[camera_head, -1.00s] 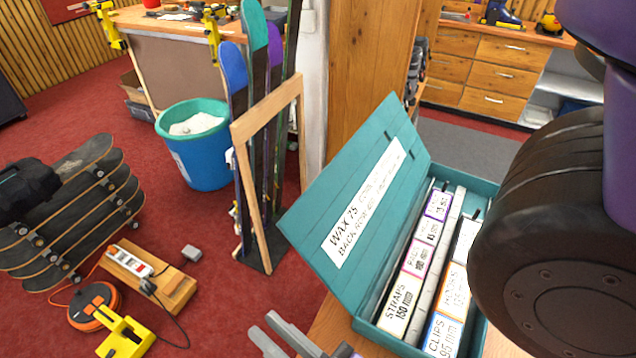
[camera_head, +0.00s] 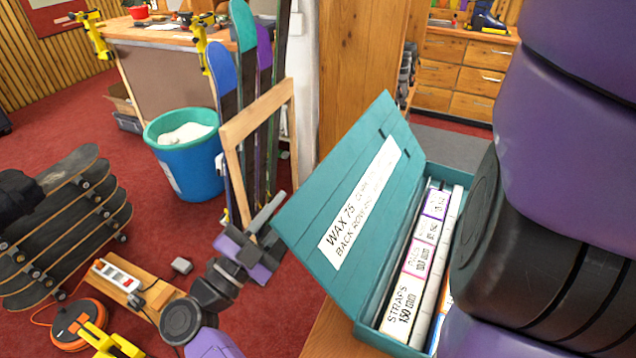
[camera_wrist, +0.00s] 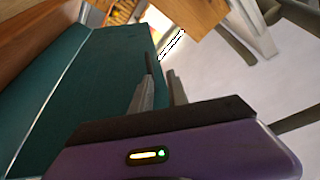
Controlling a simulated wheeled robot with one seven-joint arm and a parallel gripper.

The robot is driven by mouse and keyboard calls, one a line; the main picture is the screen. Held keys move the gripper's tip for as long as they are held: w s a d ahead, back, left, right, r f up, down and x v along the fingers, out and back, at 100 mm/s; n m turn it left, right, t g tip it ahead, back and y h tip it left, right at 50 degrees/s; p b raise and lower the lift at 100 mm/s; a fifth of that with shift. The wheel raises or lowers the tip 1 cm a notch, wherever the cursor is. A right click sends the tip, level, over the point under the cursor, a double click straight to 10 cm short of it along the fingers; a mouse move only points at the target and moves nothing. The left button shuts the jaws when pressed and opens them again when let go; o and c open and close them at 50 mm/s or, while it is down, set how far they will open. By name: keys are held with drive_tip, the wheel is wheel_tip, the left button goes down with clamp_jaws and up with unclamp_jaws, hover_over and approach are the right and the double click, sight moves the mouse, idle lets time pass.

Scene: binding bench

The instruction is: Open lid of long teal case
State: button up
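The long teal case (camera_head: 366,322) stands at the right in the head view, on a wooden surface. Its lid (camera_head: 312,232) is raised and leans out to the left. A white label reading "WAX 75" is on the lid's inner face. Labelled boxes (camera_head: 408,295), one marked "STRAPS", show inside the case.
A wooden frame and skis (camera_head: 240,60) stand behind my gripper. A blue bin (camera_head: 188,170) is farther left. Skateboards (camera_head: 75,225), a power strip (camera_head: 118,275) and an orange cable reel (camera_head: 78,322) are at the lower left. Open red floor lies between.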

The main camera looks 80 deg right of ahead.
sight(318, 179)
drive_tip(key=shift+m+g+y, duration=0.5)
drive_tip(key=shift+g+y, duration=0.1)
drive_tip(key=shift+g, duration=0.3)
drive_tip(key=shift+f+p+x, duration=0.25)
drive_tip(key=shift+f+x, duration=0.05)
drive_tip(key=shift+x, duration=1.4)
drive_tip(key=shift+f+p+x, duration=0.3)
drive_tip(key=shift+x, duration=1.35)
drive_tip(key=shift+f+p+x, duration=0.25)
drive_tip(key=shift+f+x, duration=0.05)
drive_tip(key=shift+x, duration=1.4)
drive_tip(key=shift+s+d, duration=0.2)
clamp_jaws()
